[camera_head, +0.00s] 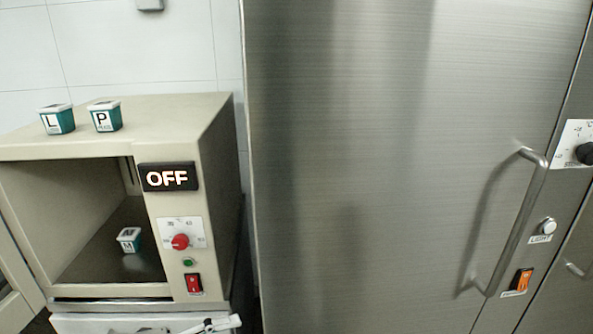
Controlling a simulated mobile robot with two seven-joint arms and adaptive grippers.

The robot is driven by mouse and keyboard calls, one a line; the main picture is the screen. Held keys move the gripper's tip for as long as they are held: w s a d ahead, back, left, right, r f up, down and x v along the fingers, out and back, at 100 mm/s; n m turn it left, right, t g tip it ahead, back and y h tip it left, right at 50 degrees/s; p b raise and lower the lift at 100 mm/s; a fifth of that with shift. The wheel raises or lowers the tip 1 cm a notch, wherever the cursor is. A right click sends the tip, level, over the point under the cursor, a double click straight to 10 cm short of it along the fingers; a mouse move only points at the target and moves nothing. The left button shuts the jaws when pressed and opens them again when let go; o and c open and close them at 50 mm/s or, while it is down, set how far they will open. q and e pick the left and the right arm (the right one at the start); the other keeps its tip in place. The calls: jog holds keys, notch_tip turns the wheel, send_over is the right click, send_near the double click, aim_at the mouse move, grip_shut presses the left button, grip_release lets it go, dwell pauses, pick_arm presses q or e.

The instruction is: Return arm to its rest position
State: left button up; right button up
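Neither of my grippers can be made out in the head view. A small white and black piece (212,325) shows at the bottom edge, below the beige oven. It is cut off, and I cannot tell whether it is part of my arm.
A beige oven (215,130) with an "OFF" display (168,177) stands open at left. An "M" container (129,239) is inside; "L" (57,119) and "P" (104,115) containers sit on top. A closed steel cabinet (360,150) with a protruding handle (522,222) fills the right.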

pick_arm(q)
jog(key=s+a+f+n+t+y, duration=0.1)
jog(key=s+a+f+n+y, duration=0.1)
jog(key=s+f+n+y, duration=0.4)
jog(key=s+a+f+n+t+y+p, duration=0.1)
jog(key=s+f+n+y, duration=0.4)
jog(key=f+n, duration=1.1)
jog(key=s+a+n, duration=0.1)
jog(key=s+n, duration=0.2)
jog(key=shift+a+t+y, duration=0.4)
